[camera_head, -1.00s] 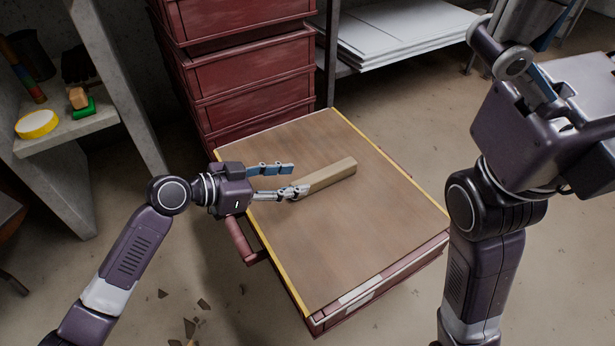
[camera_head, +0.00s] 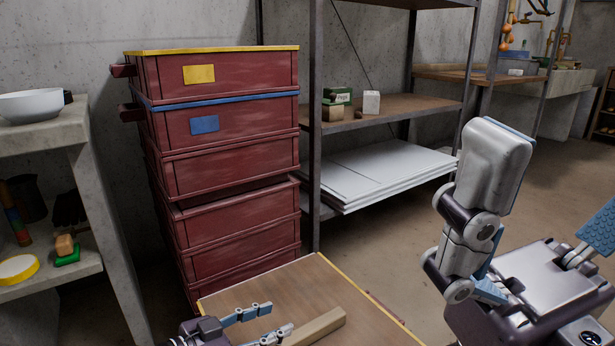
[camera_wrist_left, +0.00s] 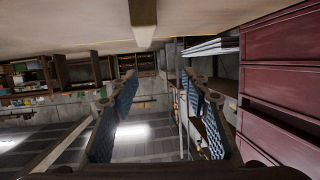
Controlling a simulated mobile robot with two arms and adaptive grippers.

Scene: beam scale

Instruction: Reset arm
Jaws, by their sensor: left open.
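My left gripper (camera_head: 280,318) shows at the bottom edge of the head view, over the wooden top (camera_head: 320,279) of a low crate. Its blue-padded fingers are apart and empty. A tan wooden bar (camera_head: 318,326) lies on that top beside the fingers, cut off by the frame. In the left wrist view the gripper's fingers (camera_wrist_left: 158,80) stand apart with nothing between them, and the bar (camera_wrist_left: 143,25) shows at the top. My right gripper (camera_head: 545,195) is raised close to the camera at the right; its fingers look spread, with one cut off by the frame.
A tall stack of red crates (camera_head: 222,178) stands behind the wooden top. A metal shelf (camera_head: 390,112) with white sheets (camera_head: 370,177) and small boxes is to its right. A concrete shelf (camera_head: 60,135) with a white bowl (camera_head: 32,105) is at the left. Floor shows at the right.

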